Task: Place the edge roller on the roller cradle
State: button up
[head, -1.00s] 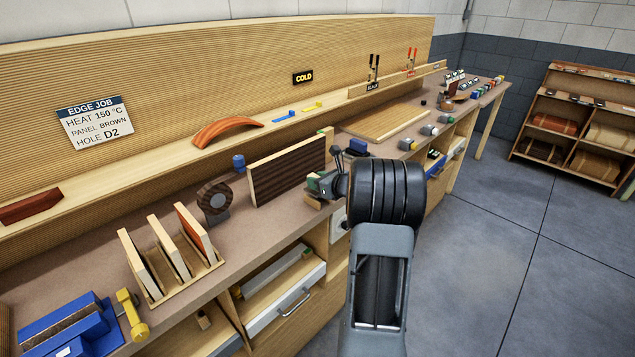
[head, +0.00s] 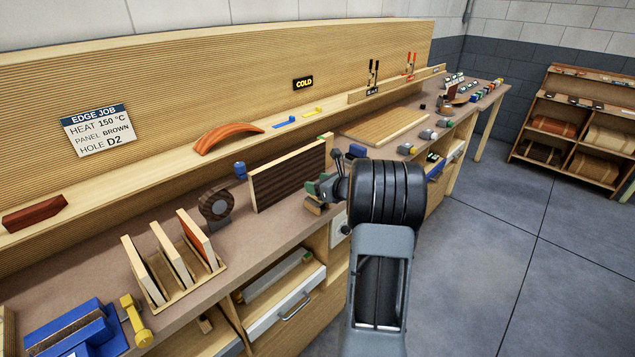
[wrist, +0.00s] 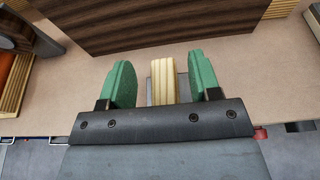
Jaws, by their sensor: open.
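My gripper (wrist: 165,85) has green fingers and stands open over the front edge of the bench. In the wrist view a small ribbed light-wood piece (wrist: 163,82) lies between the fingers, with a gap on each side. A grey part shows beside it. In the head view a small wooden piece (head: 315,209) shows just under my gripper (head: 319,188), partly hidden by it. I cannot tell whether this piece is the edge roller or part of the roller cradle. Neither is clearly recognisable elsewhere.
A dark-striped panel (head: 290,176) stands upright just behind my gripper. To its left are a brown roll (head: 215,204) on a stand, a rack of upright boards (head: 175,296) and a blue fixture (head: 75,330). An open drawer (head: 290,307) juts out below the bench.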

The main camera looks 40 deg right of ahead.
jog(key=b+v, duration=0.1)
jog(key=v, duration=0.9)
jog(key=w+a+r+m+g+h, duration=0.15)
jog(key=a+m+h, duration=0.25)
jog(key=m, duration=0.6)
jog(key=a+r+m+h, duration=0.3)
jog(key=a+m, duration=0.1)
jog(key=m, duration=0.5)
jog(key=s+a+f+m+g+y, duration=0.2)
jog(key=s+a+f+m+g, duration=0.1)
jog(key=s+a+m, duration=0.5)
jog(key=s+a+f+m+g+y, duration=0.2)
jog(key=s+a+f+m+g, duration=0.2)
jog(key=s+a+m, duration=0.5)
jog(key=a+m+g, duration=0.2)
jog(key=a, duration=0.2)
jog(key=shift+f+y, duration=0.3)
jog(key=shift+g, duration=0.25)
notch_tip(320, 180, up, 3)
jog(key=shift+d+p, duration=0.1)
jog(key=shift+p, duration=0.95)
